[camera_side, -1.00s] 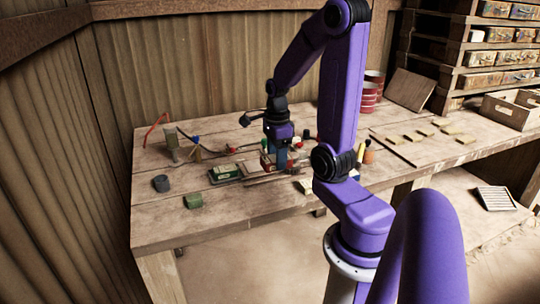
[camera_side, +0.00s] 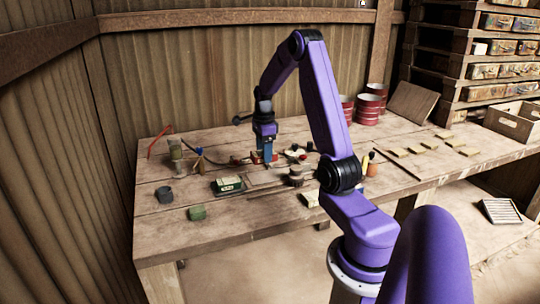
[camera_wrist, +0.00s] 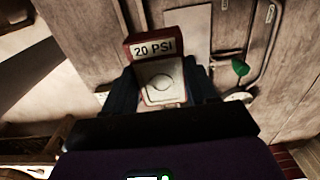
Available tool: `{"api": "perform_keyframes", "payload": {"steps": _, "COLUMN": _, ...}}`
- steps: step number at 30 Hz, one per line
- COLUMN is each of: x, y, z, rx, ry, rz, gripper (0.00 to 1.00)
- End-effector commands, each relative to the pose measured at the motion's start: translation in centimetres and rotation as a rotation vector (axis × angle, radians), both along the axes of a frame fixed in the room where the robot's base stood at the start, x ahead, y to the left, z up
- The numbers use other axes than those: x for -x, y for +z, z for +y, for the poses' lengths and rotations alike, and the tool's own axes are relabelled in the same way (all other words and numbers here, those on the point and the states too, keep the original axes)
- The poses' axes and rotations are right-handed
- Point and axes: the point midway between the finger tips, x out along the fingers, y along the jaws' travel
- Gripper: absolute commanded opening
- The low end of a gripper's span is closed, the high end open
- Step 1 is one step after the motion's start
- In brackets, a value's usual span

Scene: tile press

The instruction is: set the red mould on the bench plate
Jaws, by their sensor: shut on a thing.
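The red mould (camera_wrist: 154,47) is between my gripper's fingers (camera_wrist: 162,92) in the wrist view. It has a "20 PSI" label on its red end and a pale face with a round mark. In the side view my gripper (camera_side: 263,154) points down over the middle of the bench, shut on the mould, whose red side (camera_side: 255,157) shows at the fingers. Whether the mould touches anything below cannot be told. A thin flat rectangle (camera_side: 264,179) lies just in front, possibly the bench plate.
A green-and-white box (camera_side: 228,185), a green block (camera_side: 197,213) and a dark cup (camera_side: 165,194) stand front left. Small parts, one with a red knob (camera_side: 303,156), crowd the right. Red-banded tins (camera_side: 369,106) stand behind. The bench's front left is mostly clear.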

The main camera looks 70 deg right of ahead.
Motion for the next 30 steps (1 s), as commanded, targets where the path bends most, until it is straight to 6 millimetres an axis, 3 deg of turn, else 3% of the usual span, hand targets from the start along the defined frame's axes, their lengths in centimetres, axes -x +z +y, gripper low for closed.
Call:
{"api": "perform_keyframes", "payload": {"steps": 3, "x": -1.3, "y": -1.4, "z": -2.1, "rx": -0.001, "ry": -0.001, "rz": 0.001, "gripper": 0.15}}
{"api": "perform_keyframes", "payload": {"steps": 10, "x": -2.6, "y": -3.1, "z": -4.4, "rx": 0.000, "ry": -0.001, "rz": 0.000, "gripper": 0.15}}
{"api": "perform_keyframes", "payload": {"steps": 17, "x": -2.9, "y": -4.0, "z": -4.7, "rx": 0.000, "ry": 0.001, "rz": 0.000, "gripper": 0.15}}
{"api": "perform_keyframes", "payload": {"steps": 30, "x": -2.8, "y": -8.1, "z": -4.7, "rx": -0.001, "ry": 0.000, "rz": 0.001, "gripper": 0.15}}
